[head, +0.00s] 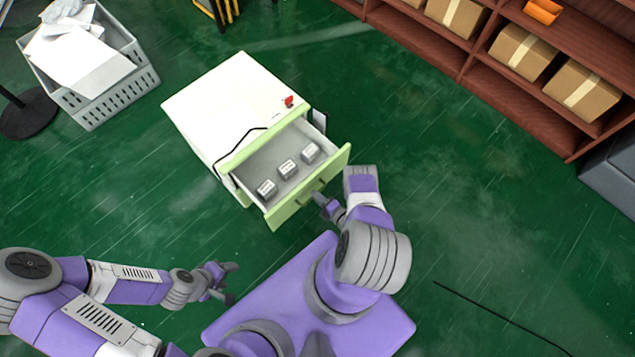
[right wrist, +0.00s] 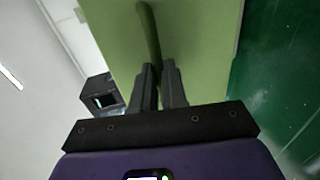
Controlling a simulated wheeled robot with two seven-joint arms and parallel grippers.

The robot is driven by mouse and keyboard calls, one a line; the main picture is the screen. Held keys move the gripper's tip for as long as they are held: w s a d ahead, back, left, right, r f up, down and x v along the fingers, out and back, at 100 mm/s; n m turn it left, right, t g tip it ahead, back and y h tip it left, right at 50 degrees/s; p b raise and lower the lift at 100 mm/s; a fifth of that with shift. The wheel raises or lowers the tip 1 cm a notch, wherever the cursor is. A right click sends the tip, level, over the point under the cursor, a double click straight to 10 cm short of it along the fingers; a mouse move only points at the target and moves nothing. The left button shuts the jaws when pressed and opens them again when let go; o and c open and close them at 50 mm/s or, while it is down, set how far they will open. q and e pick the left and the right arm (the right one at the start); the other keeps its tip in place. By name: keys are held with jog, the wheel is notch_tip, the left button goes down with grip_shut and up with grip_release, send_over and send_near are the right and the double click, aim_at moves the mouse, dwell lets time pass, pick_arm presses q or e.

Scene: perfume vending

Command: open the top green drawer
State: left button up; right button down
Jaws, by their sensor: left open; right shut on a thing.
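The green-fronted top drawer (head: 310,187) stands pulled out of the white cabinet (head: 232,105). Several small grey boxes with white labels (head: 287,169) lie inside it. My right gripper (head: 322,198) is at the outer face of the drawer front. In the right wrist view, the gripper (right wrist: 160,72) is shut on the green handle (right wrist: 149,30), which stands out from the green panel (right wrist: 200,45). My left gripper (head: 226,281) is open and empty, over the floor to the lower left of the drawer.
A grey crate (head: 118,100) with white items stands at the upper left. A brown shelf (head: 470,62) with cardboard boxes (head: 523,50) runs along the upper right.

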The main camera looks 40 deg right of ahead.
jog(key=c, duration=1.2)
grip_release()
jog(key=shift+o, duration=0.2)
jog(key=shift+s, duration=0.15)
jog(key=p+v, duration=0.2)
jog(key=v, duration=0.5)
jog(key=shift+s, duration=0.2)
jog(key=shift+d+r, duration=0.1)
